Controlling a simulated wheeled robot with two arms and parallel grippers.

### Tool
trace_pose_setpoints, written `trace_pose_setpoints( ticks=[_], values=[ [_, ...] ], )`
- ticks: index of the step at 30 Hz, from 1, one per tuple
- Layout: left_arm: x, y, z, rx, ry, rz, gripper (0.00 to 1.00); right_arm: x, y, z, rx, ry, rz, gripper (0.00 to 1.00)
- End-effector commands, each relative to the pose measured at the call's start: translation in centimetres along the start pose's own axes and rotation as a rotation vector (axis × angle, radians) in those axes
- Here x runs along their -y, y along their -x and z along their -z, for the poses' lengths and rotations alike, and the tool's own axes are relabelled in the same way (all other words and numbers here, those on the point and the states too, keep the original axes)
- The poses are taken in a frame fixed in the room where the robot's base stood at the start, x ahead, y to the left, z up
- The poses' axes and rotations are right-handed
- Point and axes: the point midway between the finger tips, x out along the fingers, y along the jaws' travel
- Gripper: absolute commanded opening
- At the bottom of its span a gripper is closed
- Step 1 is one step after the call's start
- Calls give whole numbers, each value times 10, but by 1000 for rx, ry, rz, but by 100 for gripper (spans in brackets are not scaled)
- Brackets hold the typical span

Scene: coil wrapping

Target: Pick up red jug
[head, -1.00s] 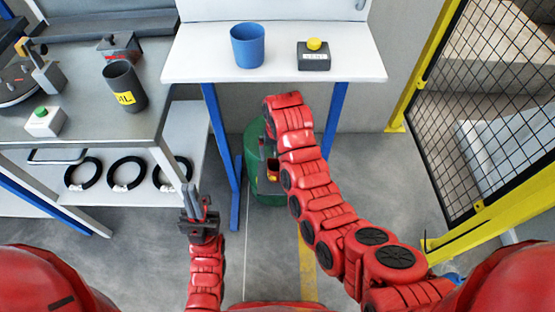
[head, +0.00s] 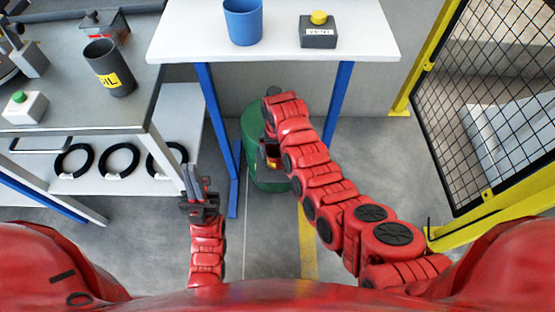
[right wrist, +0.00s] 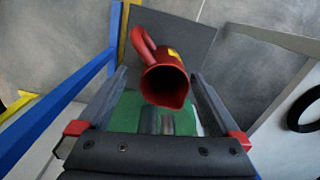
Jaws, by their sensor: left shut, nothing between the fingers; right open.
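The red jug (right wrist: 163,82) shows in the right wrist view with its open mouth toward the camera, its handle at upper left and a yellow label on its side. My right gripper (right wrist: 158,74) is open, with one finger on each side of the jug; gaps show between the fingers and the jug. In the head view a small red and yellow patch (head: 273,161) by the end of my right arm may be the jug, mostly hidden by the arm. My left gripper (head: 189,172) is shut and empty, beside the table's blue leg.
A green barrel (head: 255,140) stands under the white table (head: 190,42), partly behind my right arm. The table holds a blue cup (head: 243,22) and a button box (head: 318,36). A grey bench (head: 60,98) is left, with black rings (head: 120,160) below. A yellow-framed fence (head: 437,170) stands right.

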Motion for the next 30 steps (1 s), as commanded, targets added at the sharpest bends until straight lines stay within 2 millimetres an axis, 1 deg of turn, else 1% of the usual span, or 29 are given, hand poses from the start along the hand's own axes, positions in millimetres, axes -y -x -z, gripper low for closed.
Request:
trace_pose_setpoints(
  ticks=[5, 8, 15, 18, 26, 30],
  values=[
    [0, 1, 0, 0, 0, 0, 0, 1, -7, 0, 1, 0, 0, 100],
    [0, 2, 0, 0, 0, 0, 0, 3, -16, 0, 2, 0, 0, 100],
    [0, 8, -1, 0, 0, 0, 0, 6, -44, 1, 0, 0, -2, 100],
    [0, 9, -2, 0, 0, 0, 0, 6, -51, 0, 1, -1, -1, 100],
    [0, 9, -2, 0, 0, 0, 0, 6, -53, 0, -1, -1, 0, 100],
    [0, 9, -2, 0, 0, 0, 0, 6, -53, 0, -1, -1, 0, 75]
  ],
)
